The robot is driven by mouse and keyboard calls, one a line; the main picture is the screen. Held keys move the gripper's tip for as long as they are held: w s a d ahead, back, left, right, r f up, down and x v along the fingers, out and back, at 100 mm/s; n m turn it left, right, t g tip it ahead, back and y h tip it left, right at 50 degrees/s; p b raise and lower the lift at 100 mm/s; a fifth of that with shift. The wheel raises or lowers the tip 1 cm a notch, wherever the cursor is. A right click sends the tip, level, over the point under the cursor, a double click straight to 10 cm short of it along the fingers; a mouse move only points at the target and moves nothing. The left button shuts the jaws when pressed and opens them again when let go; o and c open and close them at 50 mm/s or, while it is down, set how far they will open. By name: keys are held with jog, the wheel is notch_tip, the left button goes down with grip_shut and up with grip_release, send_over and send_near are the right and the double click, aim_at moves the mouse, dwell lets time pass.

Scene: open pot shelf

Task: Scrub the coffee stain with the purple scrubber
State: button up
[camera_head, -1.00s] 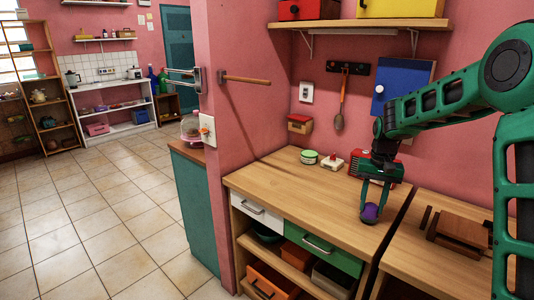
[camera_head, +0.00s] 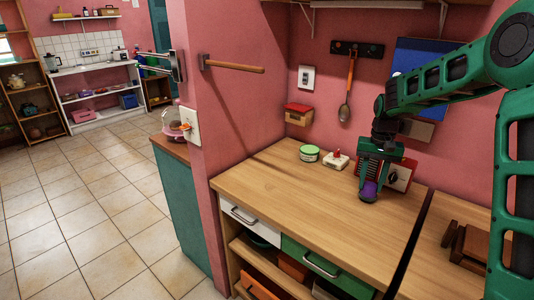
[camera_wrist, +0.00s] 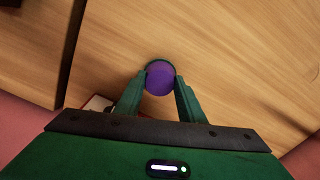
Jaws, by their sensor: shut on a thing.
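My gripper (camera_head: 369,184) is shut on the purple scrubber (camera_head: 368,191), over the back right part of the wooden counter (camera_head: 300,205). In the wrist view the round purple top of the scrubber (camera_wrist: 160,80) sits between my two green fingers (camera_wrist: 160,92). The scrubber is at or just above the counter top; I cannot tell whether it touches. I cannot make out a coffee stain on the counter in either view.
A red and white box-like thing (camera_head: 398,178) stands right behind my gripper. A green-lidded round tin (camera_head: 309,153) and a small white and red thing (camera_head: 338,160) stand at the back. A dark gap (camera_head: 415,240) separates a second counter holding a brown wooden rack (camera_head: 470,245). The counter's front is clear.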

jog(key=shift+w+a, duration=0.2)
jog(key=shift+a, duration=0.25)
jog(key=w+a+r+n, duration=0.2)
jog(key=a+n, duration=0.4)
jog(key=a, duration=0.4)
jog(key=w+a+r+n, duration=0.15)
jog(key=a+n, duration=0.35)
jog(key=a, duration=0.6)
jog(key=w+a+r+n, duration=0.25)
jog(key=a+n, duration=0.35)
jog(key=a, duration=0.4)
jog(key=shift+s+a+f, duration=0.1)
jog(key=shift+s+f, duration=0.15)
jog(key=shift+f, duration=1.15)
jog(key=shift+s+f, duration=0.2)
jog(key=shift+f, duration=1.15)
jog(key=shift+f, duration=0.95)
jog(key=shift+a, duration=0.1)
jog(key=shift+w+a+r, duration=0.1)
jog(key=shift+w+a, duration=1.15)
jog(key=shift+a, duration=0.25)
